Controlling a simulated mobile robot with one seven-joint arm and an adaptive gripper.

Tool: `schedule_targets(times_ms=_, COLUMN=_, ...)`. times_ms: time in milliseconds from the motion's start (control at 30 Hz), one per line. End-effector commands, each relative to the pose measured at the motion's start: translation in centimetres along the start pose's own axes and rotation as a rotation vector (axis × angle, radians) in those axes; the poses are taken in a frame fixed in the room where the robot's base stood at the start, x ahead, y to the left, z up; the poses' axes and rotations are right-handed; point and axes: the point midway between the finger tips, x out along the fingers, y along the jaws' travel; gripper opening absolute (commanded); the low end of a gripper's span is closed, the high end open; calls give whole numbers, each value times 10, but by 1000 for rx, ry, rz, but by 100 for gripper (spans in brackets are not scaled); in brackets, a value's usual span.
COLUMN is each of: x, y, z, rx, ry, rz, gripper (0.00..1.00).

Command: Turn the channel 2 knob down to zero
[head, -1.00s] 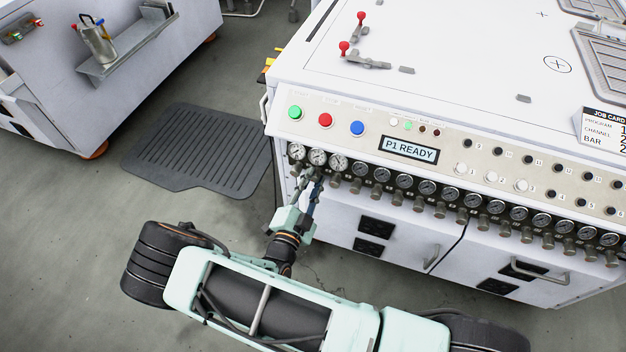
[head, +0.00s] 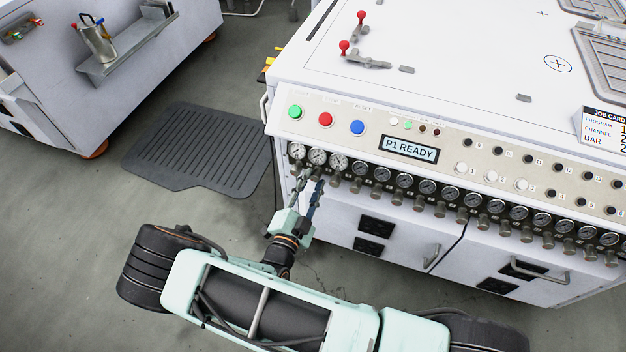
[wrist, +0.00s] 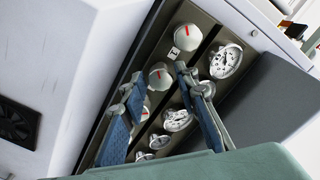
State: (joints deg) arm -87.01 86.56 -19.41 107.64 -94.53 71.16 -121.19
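A row of pale round knobs with red marks runs along the dark strip beside the gauges in the wrist view. The second knob from the top (wrist: 160,75), apparently channel 2, shows between my fingertips. My gripper (wrist: 161,77) is open, one finger on each side of that knob; I cannot tell whether they touch it. The top knob (wrist: 187,37) is clear of the fingers, and a lower knob (wrist: 142,108) is partly hidden. In the head view my gripper (head: 308,177) is below the leftmost gauges, hiding the knobs there. The channel 2 gauge (head: 317,157) is too small to read.
The display (head: 409,149) reads "P1 READY". Green (head: 295,112), red (head: 325,119) and blue (head: 357,128) buttons sit above the gauges. More gauges and knobs line the edge to the right. A dark mat (head: 200,150) lies on open floor at the left.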

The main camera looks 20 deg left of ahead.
Motion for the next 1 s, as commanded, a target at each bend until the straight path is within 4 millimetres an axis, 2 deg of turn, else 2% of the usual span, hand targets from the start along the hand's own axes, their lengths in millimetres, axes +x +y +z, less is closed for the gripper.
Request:
schedule_targets(times_ms=300, x=-67, y=0, z=1, rx=0, ry=-5, rz=-1, gripper=28)
schedule_targets(times_ms=500, x=-98, y=0, z=0, rx=0, ry=-3, rz=-1, gripper=28)
schedule_targets(times_ms=700, x=-110, y=0, z=0, rx=-1, ry=-2, rz=1, gripper=28)
schedule_targets(times_ms=1000, x=-110, y=0, z=0, rx=-1, ry=-2, rz=1, gripper=28)
